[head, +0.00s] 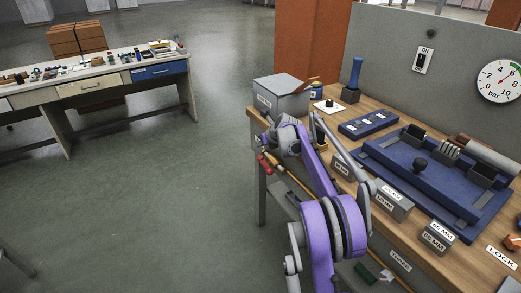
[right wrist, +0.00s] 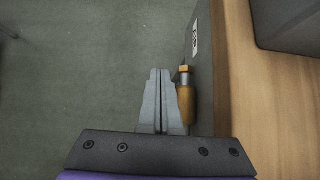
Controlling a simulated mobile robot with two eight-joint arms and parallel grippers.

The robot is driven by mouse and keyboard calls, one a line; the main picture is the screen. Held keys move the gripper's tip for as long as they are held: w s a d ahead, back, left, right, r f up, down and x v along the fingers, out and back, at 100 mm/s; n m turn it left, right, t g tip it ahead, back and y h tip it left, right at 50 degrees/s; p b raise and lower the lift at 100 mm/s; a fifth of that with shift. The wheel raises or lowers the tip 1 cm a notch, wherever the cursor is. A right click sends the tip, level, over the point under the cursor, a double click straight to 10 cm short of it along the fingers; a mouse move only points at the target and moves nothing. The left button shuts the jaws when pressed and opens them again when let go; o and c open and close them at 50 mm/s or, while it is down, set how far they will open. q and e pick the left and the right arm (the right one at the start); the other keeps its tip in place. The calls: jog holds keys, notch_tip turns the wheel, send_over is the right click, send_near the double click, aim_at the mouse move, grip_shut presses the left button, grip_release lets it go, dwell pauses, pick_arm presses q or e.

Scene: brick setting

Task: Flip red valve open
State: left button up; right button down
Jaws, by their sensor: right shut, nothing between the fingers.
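A small red part (head: 265,164), which looks like the valve's handle, shows at the left front corner of the workbench, just below my right gripper. My right gripper (head: 270,143) is at the end of the purple arm, beside the bench's front edge. In the right wrist view its fingers (right wrist: 160,78) are shut and empty, over the grey floor. A brass fitting (right wrist: 187,98) is close to the right of the fingers; whether they touch it I cannot tell. No red handle shows in that view. My left gripper is not in view.
The wooden workbench (head: 256,125) holds a grey box (head: 282,98), a blue vise (head: 430,185) and labelled blocks. A grey panel behind carries a gauge (head: 500,81) and a switch (head: 424,60). Another table (head: 110,70) stands far left. The floor between is clear.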

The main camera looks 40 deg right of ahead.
notch_tip(320, 180, up, 7)
jog(key=w+p, duration=0.1)
jog(key=shift+d, duration=0.35)
dwell(0.3)
